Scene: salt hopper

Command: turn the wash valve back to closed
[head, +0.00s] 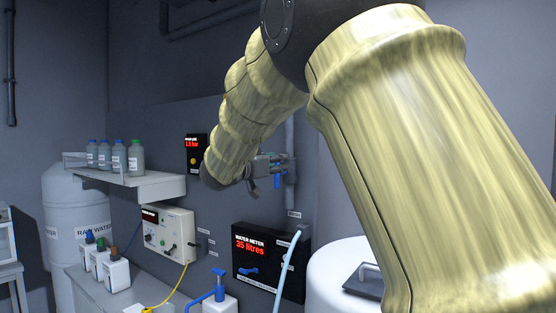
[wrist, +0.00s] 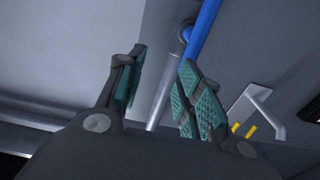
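A blue lever (head: 277,182) hangs downward on the vertical pipe at the wall, beside my gripper (head: 268,160); I take it as the wash valve's handle. Its label is too small to read. In the wrist view the blue lever (wrist: 207,28) runs from the top edge down behind my gripper's right finger, next to a grey pipe (wrist: 165,95). My gripper (wrist: 163,82) is open, with teal pads apart and nothing held between them. Whether the right finger touches the lever cannot be told. My forearm partly hides the valve area in the head view.
A water meter (head: 268,262) reading 35 litres, with another blue handle (head: 248,271), is below. A control box (head: 168,235), a bottle shelf (head: 130,180) and a red pressure display (head: 195,153) are left. A white tank (head: 335,275) stands lower right, partly behind my arm.

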